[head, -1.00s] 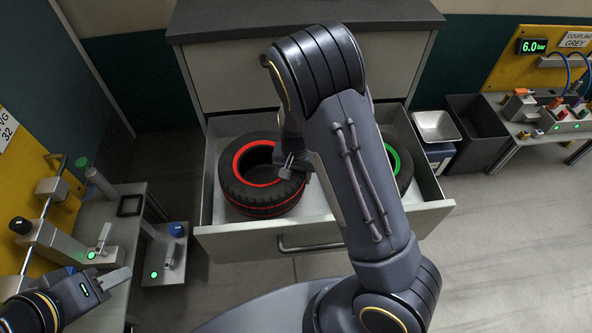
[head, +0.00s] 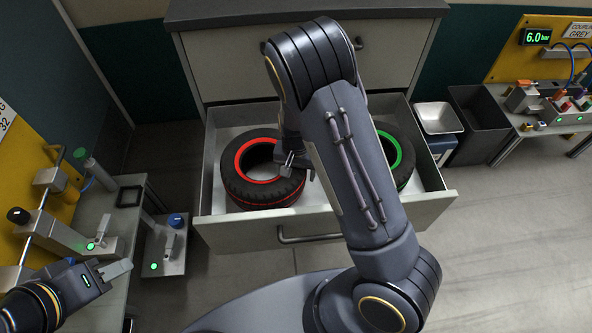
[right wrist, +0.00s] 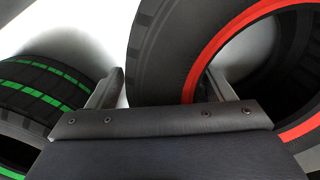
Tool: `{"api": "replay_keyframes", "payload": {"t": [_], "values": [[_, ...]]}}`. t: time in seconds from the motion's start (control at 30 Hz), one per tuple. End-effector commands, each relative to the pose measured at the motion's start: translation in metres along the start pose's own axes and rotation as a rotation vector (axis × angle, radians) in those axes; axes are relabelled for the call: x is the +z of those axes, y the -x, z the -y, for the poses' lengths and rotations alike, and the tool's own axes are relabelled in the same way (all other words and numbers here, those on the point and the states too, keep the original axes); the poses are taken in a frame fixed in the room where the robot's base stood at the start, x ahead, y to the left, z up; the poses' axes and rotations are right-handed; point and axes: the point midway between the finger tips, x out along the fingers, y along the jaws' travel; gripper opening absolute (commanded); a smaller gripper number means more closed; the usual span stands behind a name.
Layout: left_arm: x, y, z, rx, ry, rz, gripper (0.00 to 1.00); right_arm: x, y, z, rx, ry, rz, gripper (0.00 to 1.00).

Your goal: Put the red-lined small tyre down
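The red-lined small tyre (head: 262,200) lies flat in the left part of the open drawer in the head view. Its black tread and red rim fill the upper right of the right wrist view (right wrist: 165,60). My right gripper (right wrist: 163,80) straddles the tyre's wall, one finger outside the tread and one inside the red rim. A thin pale gap shows between the outer finger and the tread, so it looks open around the wall. In the head view the right gripper (head: 292,163) is partly hidden by my arm. My left gripper (head: 118,270) is at the lower left, with no object visible in it.
A green-lined tyre (head: 403,160) lies in the drawer's right part, partly behind my right arm. The drawer's front wall (head: 240,232) stands close to the red tyre. Workbenches stand at left and right; a dark bin (head: 480,125) is at right.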

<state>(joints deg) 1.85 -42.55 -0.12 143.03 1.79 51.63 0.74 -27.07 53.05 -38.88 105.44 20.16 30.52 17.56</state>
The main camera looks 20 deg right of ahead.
Motion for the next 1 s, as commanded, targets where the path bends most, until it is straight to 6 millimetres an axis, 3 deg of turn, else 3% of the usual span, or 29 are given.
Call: {"api": "replay_keyframes", "payload": {"t": [0.23, 0.7, 1.0], "values": [[-0.002, 0.004, -0.002, 0.000, 0.000, 0.000, 0.36, 0.000, 0.011, 0.001, -0.001, 0.001, -0.001, 0.75], [-0.014, 0.028, -0.013, 0.000, 0.000, 0.000, 0.36, 0.000, 0.104, 0.001, -0.003, 0.001, -0.002, 0.75], [-0.016, 0.031, -0.014, 0.000, 0.000, 0.000, 0.36, 0.006, 0.132, -0.004, -0.041, -0.002, 0.023, 0.75]]}}
